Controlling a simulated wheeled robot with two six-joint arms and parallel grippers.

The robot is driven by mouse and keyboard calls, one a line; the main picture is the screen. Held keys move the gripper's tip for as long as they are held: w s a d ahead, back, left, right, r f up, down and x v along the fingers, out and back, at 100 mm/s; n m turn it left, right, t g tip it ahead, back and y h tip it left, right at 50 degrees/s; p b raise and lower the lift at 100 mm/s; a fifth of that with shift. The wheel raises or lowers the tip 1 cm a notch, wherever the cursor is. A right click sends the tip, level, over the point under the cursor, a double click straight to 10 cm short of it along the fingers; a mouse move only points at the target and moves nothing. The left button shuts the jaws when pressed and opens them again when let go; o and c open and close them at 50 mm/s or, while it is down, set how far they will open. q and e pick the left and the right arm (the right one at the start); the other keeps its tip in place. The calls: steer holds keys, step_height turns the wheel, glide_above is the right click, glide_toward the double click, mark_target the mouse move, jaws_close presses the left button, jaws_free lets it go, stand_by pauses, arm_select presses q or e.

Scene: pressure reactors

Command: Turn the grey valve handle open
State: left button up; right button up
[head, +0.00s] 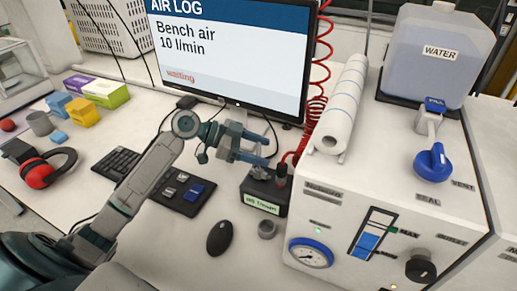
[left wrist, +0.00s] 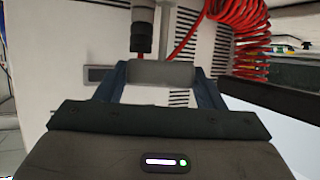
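My left gripper (head: 268,151) reaches in from the left, with its two fingers apart, over a small black box (head: 265,192) on the bench. In the left wrist view a grey bar, which looks like the valve handle (left wrist: 162,74), lies crosswise between the fingertips of my left gripper (left wrist: 162,84). Its ends look level with both fingers; whether they press on it I cannot tell. In the head view I cannot make out the handle behind the gripper. A red hose fitting (left wrist: 141,38) stands close beside the bar. My right gripper is not in view.
The white reactor cabinet (head: 345,205) stands right of the box, with a paper roll (head: 340,105) on top. A coiled red hose (head: 312,115) hangs by the monitor (head: 230,50).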

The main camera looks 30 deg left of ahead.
arm_select(q)
steer(key=c, duration=0.5)
steer(key=shift+n+t, duration=0.3)
steer(key=shift+t, duration=0.1)
steer(key=n+t+y+p, duration=0.2)
steer(key=shift+s+r+n+t, duration=0.1)
steer(key=shift+r+n+t, duration=0.1)
steer(key=shift+n+t, duration=0.15)
steer(key=n+t+y+p, duration=0.2)
steer(key=n+y+p, duration=0.1)
steer(key=p, duration=0.1)
steer(key=n+t+y+p, duration=0.2)
steer(key=n+y+p, duration=0.2)
steer(key=p, duration=0.1)
steer(key=shift+d+r, duration=0.1)
steer(key=shift+r, duration=0.05)
steer(key=shift+f+n+y+p, duration=0.15)
steer(key=shift+n+y+p, duration=0.6)
steer(key=shift+n+y, duration=0.15)
steer(key=shift+f+n+y+p, duration=0.1)
steer(key=shift+n+y+p, duration=0.65)
steer(key=shift+y, duration=0.25)
steer(key=o, duration=1)
